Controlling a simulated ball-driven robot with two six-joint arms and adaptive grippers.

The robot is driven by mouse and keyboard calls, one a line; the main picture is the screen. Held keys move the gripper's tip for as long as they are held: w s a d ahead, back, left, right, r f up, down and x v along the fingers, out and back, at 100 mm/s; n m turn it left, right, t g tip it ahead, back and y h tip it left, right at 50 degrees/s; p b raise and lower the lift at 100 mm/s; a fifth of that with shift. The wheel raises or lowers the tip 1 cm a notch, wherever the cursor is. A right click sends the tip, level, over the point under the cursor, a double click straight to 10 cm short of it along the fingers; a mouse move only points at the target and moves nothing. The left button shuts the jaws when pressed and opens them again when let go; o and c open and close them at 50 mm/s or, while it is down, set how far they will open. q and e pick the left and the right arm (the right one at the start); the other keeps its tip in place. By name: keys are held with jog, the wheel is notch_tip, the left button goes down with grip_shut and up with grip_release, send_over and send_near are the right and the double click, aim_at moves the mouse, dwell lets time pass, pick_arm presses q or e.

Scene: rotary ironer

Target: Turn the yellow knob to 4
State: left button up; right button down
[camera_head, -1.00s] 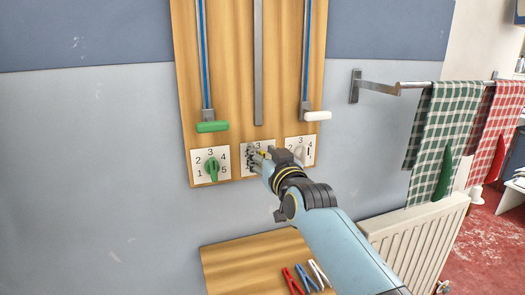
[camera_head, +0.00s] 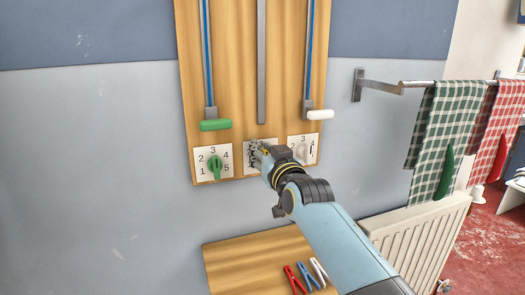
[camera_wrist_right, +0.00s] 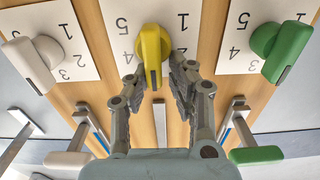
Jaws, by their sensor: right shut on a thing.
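The yellow knob (camera_wrist_right: 153,45) sits on the middle dial card (camera_wrist_right: 118,12), which appears upside down in the right wrist view. Its dark pointer mark faces the bottom of that picture, between the 4 on the left and the 2 on the right; the 3 is hidden there. My right gripper (camera_wrist_right: 156,78) is shut on the yellow knob, one finger on each side. In the head view my right gripper (camera_head: 258,156) covers most of the middle card and the knob. My left gripper is not in view.
A green knob (camera_head: 215,165) and a white knob (camera_head: 302,152) flank the middle dial closely. Above them are a green handle (camera_head: 215,125) and a white handle (camera_head: 319,115). A wooden shelf (camera_head: 240,255) with clothes pegs (camera_head: 303,276) lies below.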

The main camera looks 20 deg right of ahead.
jog(key=shift+d+f+m, duration=0.1)
jog(key=shift+d+m, duration=0.15)
jog(key=shift+m, duration=0.15)
jog(key=shift+d+m+p, duration=0.3)
jog(key=shift+m+p, duration=0.3)
jog(key=shift+m, duration=0.4)
jog(key=shift+s+d+f+m, duration=0.1)
jog(key=shift+d+f+m, duration=0.25)
jog(key=shift+m, duration=1.1)
jog(key=shift+d+f+m, duration=0.25)
jog(key=shift+f+m, duration=0.1)
jog(key=shift+m, duration=1.15)
jog(key=shift+s+d+f+m, duration=0.1)
jog(key=shift+d+f+m, duration=0.25)
jog(key=shift+m, duration=1.1)
jog(key=shift+a, duration=0.1)
jog(key=c, duration=1.5)
grip_release()
jog(key=shift+c, duration=0.2)
jog(key=shift+o, duration=1.1)
jog(key=shift+w+d, duration=0.1)
jog(key=shift+d, duration=0.1)
